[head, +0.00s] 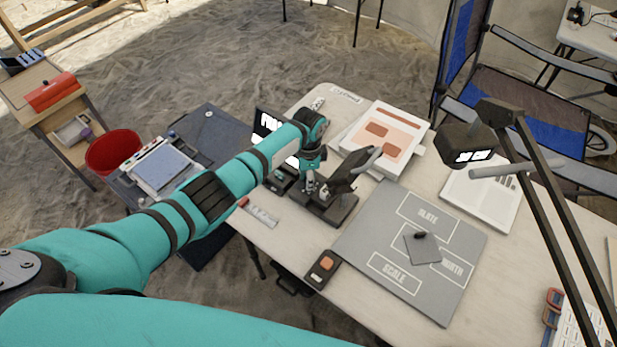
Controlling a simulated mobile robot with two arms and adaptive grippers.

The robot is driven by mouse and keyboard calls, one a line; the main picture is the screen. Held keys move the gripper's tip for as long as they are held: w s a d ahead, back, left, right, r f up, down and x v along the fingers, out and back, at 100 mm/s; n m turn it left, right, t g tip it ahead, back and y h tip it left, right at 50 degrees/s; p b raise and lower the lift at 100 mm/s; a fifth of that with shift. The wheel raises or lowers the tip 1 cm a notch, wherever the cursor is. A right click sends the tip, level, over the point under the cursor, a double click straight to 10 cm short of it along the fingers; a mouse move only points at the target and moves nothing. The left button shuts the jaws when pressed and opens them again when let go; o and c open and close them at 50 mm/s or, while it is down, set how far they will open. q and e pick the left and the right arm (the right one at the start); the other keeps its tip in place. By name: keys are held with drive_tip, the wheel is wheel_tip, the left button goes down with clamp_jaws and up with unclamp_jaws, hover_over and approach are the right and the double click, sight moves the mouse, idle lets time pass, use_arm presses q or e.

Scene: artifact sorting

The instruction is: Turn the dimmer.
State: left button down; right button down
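My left arm reaches in from the left, and my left gripper (311,186) points down at the black device (338,196) with a tilted top, near the table's left edge. The arm and wrist cover part of that device, and the fingers are too small to tell open from shut. I cannot make out a dimmer with certainty. A small black box (322,268) with an orange patch lies at the table's front edge, apart from the gripper; it may be a control. My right gripper is not in view.
A grey board (372,247) with labelled areas lies right of the device, bearing a small dark piece (420,236). A black desk lamp (475,137) overhangs the table's right side. Papers or boxes (385,137) lie behind. A red bucket (113,151) stands at left.

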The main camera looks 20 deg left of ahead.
use_arm(q)
drive_tip(key=shift+w+r, duration=0.1)
drive_tip(key=shift+w, duration=0.05)
idle(0.3)
drive_tip(key=c, duration=1.1)
unclamp_jaws()
drive_tip(key=shift+o, duration=0.2)
wheel_tip(320, 180, up, 12)
